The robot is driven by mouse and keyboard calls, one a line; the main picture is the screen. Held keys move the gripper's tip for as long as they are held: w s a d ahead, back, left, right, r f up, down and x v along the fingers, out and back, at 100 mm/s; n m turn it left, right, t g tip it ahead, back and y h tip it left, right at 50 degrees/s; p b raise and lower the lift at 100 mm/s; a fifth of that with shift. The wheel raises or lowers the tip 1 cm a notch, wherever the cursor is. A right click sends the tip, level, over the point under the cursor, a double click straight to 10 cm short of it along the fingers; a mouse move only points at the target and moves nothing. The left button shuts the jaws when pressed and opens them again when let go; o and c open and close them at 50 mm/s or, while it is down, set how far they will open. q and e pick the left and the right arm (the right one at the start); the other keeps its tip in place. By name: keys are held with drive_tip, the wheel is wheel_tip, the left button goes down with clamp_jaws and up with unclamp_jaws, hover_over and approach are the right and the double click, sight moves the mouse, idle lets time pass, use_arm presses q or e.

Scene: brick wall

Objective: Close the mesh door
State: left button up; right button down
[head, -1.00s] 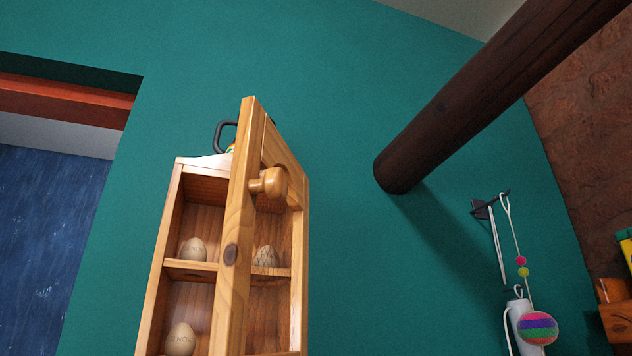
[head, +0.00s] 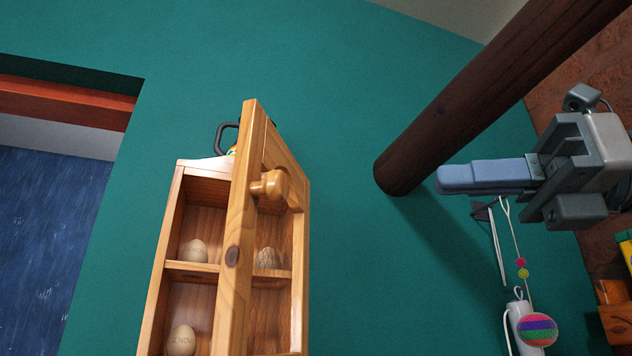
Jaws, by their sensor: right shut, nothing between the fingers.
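The mesh door (head: 236,240) of a small wooden cabinet (head: 157,270) stands open, swung out toward me and seen nearly edge-on. Its round wooden knob (head: 268,185) faces right near the top. Eggs sit on the cabinet shelves, one (head: 194,251) to the left of the door and one (head: 266,258) seen through its frame. My right gripper (head: 440,181) is at the right, shut and empty, its fingers pointing left. It is well apart from the door and knob. My left gripper is not in view. The cabinet's lower part is cut off.
A dark wooden beam (head: 470,100) slants down from the upper right, close to my right gripper in the picture. A striped ball (head: 537,329) and cords hang from a wall hook (head: 484,208). Bare green wall (head: 345,270) lies between cabinet and gripper.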

drive_tip(key=p, duration=0.5)
approach(285, 190)
drive_tip(key=x, duration=0.6)
drive_tip(key=shift+r, duration=0.15)
drive_tip(key=shift+a+t, duration=0.3)
drive_tip(key=shift+a, duration=0.2)
drive_tip(key=shift+d, duration=0.15)
